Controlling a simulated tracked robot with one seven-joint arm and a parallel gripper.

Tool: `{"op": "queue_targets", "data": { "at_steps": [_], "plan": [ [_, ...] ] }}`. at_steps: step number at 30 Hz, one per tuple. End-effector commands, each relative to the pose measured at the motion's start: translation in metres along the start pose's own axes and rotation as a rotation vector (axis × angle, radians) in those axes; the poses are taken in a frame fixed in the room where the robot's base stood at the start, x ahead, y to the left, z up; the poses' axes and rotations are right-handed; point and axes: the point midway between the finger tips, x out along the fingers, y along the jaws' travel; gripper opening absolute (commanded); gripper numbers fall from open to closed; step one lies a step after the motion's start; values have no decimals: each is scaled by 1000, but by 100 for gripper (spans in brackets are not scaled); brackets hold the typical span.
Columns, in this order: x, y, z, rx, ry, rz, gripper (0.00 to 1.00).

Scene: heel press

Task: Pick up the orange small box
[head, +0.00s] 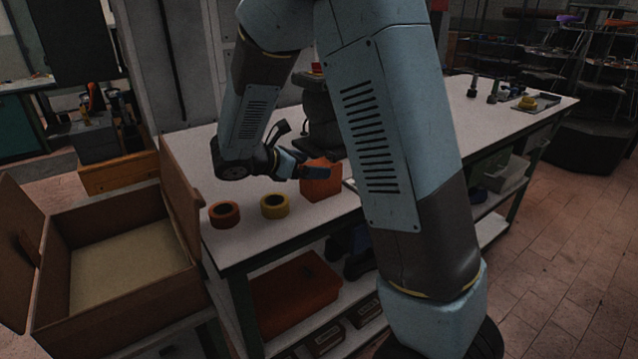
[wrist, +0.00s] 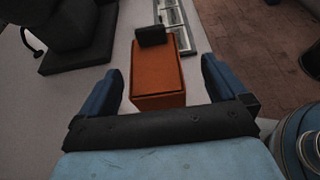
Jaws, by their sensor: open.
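The orange small box (head: 321,182) stands on the white worktable, near its front edge. In the wrist view the orange small box (wrist: 157,76) lies ahead of and between my two blue fingers, with gaps on both sides. My gripper (head: 303,170) is open and empty, just left of the box in the head view; it also shows in the wrist view (wrist: 160,88). A finger overlaps the top of the box in the head view. I cannot tell the exact height between fingers and box.
A small black block (wrist: 151,35) is at the far end of the box. A black machine base (wrist: 80,50) stands to the left. Orange tape (head: 224,213) and yellow tape (head: 274,205) lie left of the box.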

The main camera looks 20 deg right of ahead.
Motion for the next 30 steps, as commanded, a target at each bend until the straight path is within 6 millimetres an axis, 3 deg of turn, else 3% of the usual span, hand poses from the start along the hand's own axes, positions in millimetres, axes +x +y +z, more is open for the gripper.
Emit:
{"op": "queue_targets", "data": {
  "at_steps": [10,18,30],
  "plan": [
    [43,6,-2,0,0,-3,99],
    [47,6,-2,0,0,0,99],
    [47,6,-2,0,0,0,62]
  ]
}}
